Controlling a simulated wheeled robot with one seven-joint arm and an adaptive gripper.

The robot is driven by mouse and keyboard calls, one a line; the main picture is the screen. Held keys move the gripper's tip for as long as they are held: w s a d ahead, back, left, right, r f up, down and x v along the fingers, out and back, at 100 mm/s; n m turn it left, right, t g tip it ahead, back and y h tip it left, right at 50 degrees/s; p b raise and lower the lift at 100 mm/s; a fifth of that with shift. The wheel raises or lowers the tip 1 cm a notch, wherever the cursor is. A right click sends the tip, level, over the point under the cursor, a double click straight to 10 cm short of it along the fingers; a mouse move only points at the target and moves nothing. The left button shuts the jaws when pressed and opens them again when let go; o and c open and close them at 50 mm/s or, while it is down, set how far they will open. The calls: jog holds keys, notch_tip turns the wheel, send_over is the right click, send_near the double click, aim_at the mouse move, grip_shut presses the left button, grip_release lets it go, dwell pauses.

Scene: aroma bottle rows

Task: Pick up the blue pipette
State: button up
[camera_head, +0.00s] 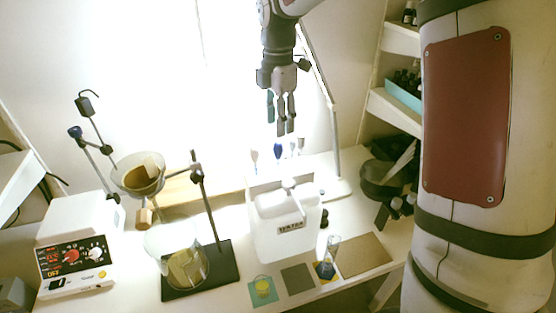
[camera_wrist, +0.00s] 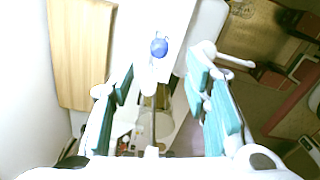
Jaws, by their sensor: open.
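The blue pipette (camera_head: 278,150) stands upright behind the white container, between paler pipettes to its left and right. My gripper (camera_head: 284,130) hangs pointing down just above the pipettes in the head view, and its fingers look empty. In the wrist view the blue top (camera_wrist: 159,47) of the pipette shows beyond and between the two teal-padded fingers (camera_wrist: 165,105), which are spread apart. The fingers do not touch it in that view. The lower part of the pipette is hidden in the head view.
A white container (camera_head: 285,235) stands in front of the pipettes. A lamp post (camera_head: 335,140) rises close on the right. A stand (camera_head: 205,200) with a funnel (camera_head: 138,175) is at the left. A shelf (camera_head: 396,108) with bottles is at the right.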

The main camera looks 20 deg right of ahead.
aim_at(278, 143)
jog(key=shift+f+p, duration=0.7)
jog(key=shift+f, duration=3.25)
jog(key=c, duration=0.8)
